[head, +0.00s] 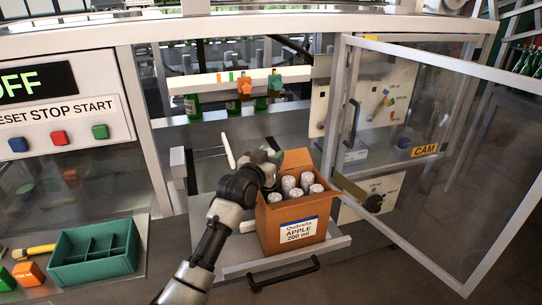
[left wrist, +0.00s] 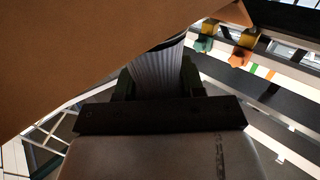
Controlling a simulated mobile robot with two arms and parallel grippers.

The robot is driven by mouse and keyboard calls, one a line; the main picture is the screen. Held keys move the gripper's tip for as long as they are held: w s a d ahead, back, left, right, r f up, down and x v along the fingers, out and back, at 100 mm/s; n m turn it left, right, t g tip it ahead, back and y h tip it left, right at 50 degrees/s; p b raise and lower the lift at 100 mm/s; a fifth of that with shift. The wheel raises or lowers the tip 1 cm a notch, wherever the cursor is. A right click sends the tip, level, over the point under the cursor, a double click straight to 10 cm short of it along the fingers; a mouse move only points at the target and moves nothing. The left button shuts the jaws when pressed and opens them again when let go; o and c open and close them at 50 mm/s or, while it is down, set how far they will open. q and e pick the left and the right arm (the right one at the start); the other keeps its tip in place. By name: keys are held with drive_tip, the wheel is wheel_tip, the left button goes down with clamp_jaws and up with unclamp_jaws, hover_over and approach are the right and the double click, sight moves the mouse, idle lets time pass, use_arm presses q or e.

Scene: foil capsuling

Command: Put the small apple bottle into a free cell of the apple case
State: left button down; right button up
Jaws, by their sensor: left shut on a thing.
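In the left wrist view the gripper (left wrist: 160,82) is shut on the small apple bottle, whose silver ridged foil (left wrist: 160,68) shows between the dark fingers. The rest of the bottle is hidden. A brown carton surface (left wrist: 80,50) crosses the top left of that view, close to the bottle. My right gripper is out of view.
An open clear door (head: 430,150) in a metal frame stands to the right of the case. A green divided tray (head: 95,272) lies at the lower left. A rail with orange and teal clips (head: 245,84) runs behind, with green bottles (head: 192,104) under it.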

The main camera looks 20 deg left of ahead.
use_arm(q)
drive_tip(key=shift+f+b, duration=0.75)
drive_tip(key=shift+f, duration=0.5)
drive_tip(key=c, duration=0.6)
unclamp_jaws()
drive_tip(key=shift+f, duration=0.15)
drive_tip(key=s, duration=0.3)
drive_tip(key=s+a+b, duration=0.1)
drive_tip(key=s, duration=0.3)
drive_tip(key=s+a, duration=0.1)
drive_tip(key=s, duration=0.2)
drive_tip(key=shift+s+b, duration=0.35)
drive_tip(key=shift+b, duration=0.05)
